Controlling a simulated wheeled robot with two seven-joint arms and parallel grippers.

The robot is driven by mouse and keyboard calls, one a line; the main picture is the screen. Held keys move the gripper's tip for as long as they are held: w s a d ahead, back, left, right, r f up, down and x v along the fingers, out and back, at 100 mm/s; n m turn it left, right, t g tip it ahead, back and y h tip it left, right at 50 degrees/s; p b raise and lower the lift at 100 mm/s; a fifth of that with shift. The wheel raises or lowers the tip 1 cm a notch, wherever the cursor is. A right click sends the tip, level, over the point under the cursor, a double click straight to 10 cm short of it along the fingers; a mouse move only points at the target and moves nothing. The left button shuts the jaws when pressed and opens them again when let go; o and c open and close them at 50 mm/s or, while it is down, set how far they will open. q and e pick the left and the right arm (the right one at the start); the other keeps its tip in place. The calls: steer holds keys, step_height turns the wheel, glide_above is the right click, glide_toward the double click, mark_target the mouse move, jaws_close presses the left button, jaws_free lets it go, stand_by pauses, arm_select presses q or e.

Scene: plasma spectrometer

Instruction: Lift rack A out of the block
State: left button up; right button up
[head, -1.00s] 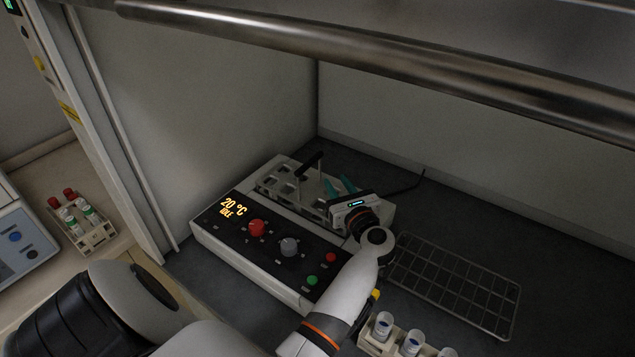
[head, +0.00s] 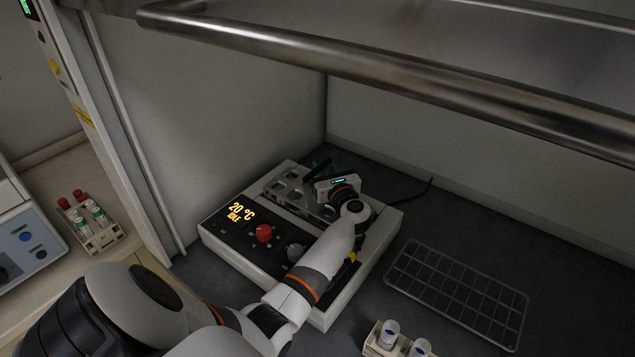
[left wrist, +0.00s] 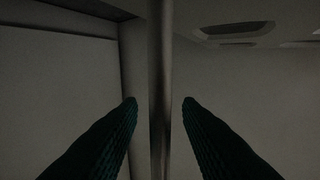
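The heating block (head: 373,250), a white box with a display reading 20 °C and IDLE, stands on the dark hood floor. A metal rack (head: 282,189) with round holes sits in its top; I take it to be rack A. Its black handle (head: 319,168) rises at the back. My left gripper (head: 330,166) is just right of the handle in the head view, partly hidden by its own wrist. In the left wrist view its teal fingers (left wrist: 160,102) are apart; a narrow upright metal bar shows between them. I cannot tell whether the fingers surround the handle. My right gripper is out of view.
A wire grid (head: 457,291) lies flat to the right of the block. A small rack with capped vials (head: 390,334) stands at the front. Another tube rack (head: 103,238) is outside the hood at left. A steel rail (head: 400,75) crosses above.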

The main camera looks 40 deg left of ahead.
arm_select(q)
steer(key=shift+r, duration=0.1)
jaws_close()
steer(key=shift+d, duration=0.1)
stand_by(1.1)
